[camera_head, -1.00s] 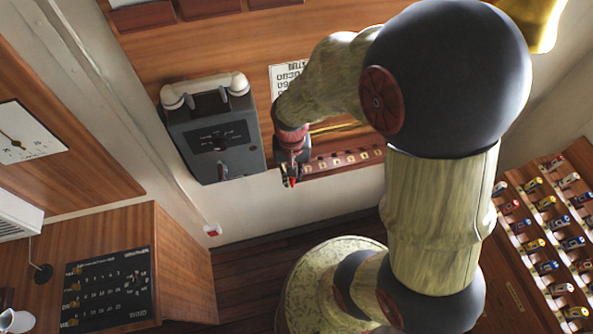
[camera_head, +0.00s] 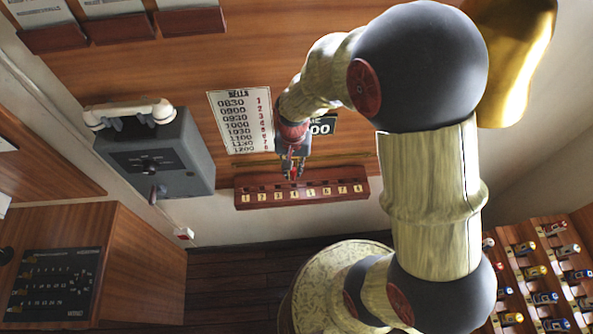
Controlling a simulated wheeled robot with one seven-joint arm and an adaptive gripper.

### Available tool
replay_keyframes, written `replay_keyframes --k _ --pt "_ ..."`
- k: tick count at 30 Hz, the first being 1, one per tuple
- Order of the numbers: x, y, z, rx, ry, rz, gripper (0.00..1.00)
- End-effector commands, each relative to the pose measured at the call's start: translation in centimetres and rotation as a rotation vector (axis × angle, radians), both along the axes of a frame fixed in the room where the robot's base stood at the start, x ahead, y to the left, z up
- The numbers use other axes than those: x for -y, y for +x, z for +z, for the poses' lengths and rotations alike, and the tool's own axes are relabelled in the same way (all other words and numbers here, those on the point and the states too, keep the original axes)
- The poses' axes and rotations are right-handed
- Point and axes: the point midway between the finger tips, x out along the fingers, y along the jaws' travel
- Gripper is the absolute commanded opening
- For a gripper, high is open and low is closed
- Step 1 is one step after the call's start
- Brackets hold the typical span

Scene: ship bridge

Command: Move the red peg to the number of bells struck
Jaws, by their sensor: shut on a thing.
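My gripper (camera_head: 292,170) points down just above and in front of the wooden peg rail (camera_head: 220,182), near the label 4. It is shut on a small red piece, seemingly the red peg (camera_head: 291,168), mostly hidden by the fingers. I cannot tell whether the peg touches the rail. The rail's front strip (camera_head: 302,193) has pale number labels running from 1 at the left to 8 at the right. Above it hangs a white BELLS chart (camera_head: 238,122) pairing times from 0830 to 1200 with red numbers. A dark sign (camera_head: 323,125) ending in "00" is partly covered by my arm.
A grey wall telephone box (camera_head: 155,155) is left of the rail. A dark panel (camera_head: 50,285) lies on a wooden cabinet at lower left. A rack of coloured cylinders (camera_head: 540,275) stands at lower right. A yellow-gold object (camera_head: 515,60) hangs at upper right.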

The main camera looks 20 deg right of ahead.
Motion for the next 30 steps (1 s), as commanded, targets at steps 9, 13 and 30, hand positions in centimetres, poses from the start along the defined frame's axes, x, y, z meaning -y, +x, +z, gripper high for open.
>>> replay_keyframes --k 9,13,30 --pt "0.0 0.3 -0.1 0.001 0.000 -0.038 0.02" --pt "0.0 0.3 -0.5 0.001 0.000 -0.039 0.02" --pt "0.0 0.3 -4.7 0.001 0.000 -0.038 0.02"
